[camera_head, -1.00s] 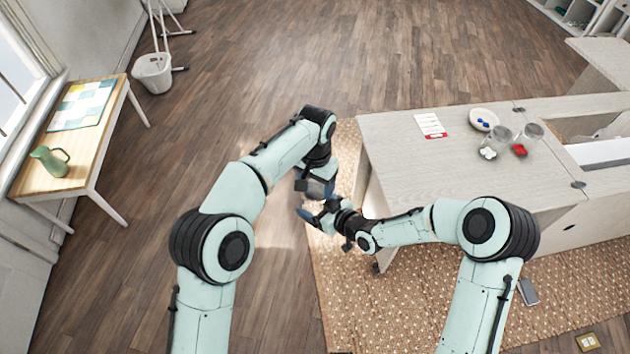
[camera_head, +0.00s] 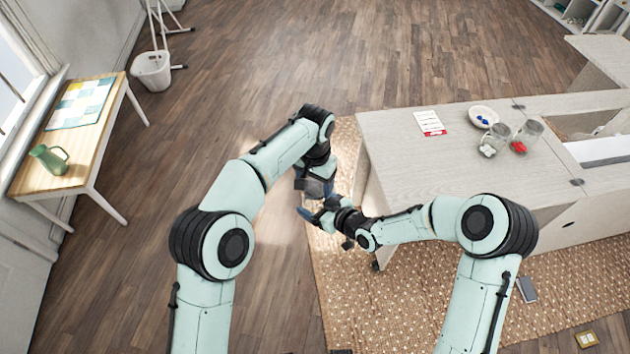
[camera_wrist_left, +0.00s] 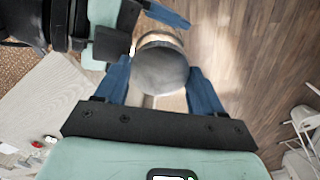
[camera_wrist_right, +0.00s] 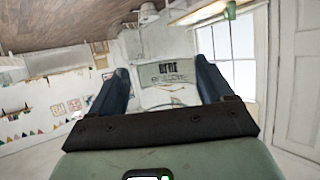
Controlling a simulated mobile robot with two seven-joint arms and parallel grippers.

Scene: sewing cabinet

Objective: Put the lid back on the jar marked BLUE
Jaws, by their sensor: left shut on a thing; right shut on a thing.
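My left gripper (camera_wrist_left: 165,95) is shut on a round grey lid (camera_wrist_left: 162,72), seen face-on between its blue fingers in the left wrist view. A paler curved rim (camera_wrist_left: 160,38) shows just beyond the lid; I cannot tell whether lid and jar touch. My right gripper (camera_wrist_right: 165,90) is shut on a clear glass jar whose grey label (camera_wrist_right: 168,72) reads BLUE, with a blurred second line. In the head view my left gripper (camera_head: 316,190) is close above my right gripper (camera_head: 318,216), left of the cabinet, and the jar is mostly hidden.
The cabinet top (camera_head: 400,165) bears a white dish (camera_head: 483,117) with blue pieces, a jar with white contents (camera_head: 494,140), a jar with red contents (camera_head: 525,137) and a card (camera_head: 430,123). A side table (camera_head: 95,140) with a green pitcher (camera_head: 49,159) stands left.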

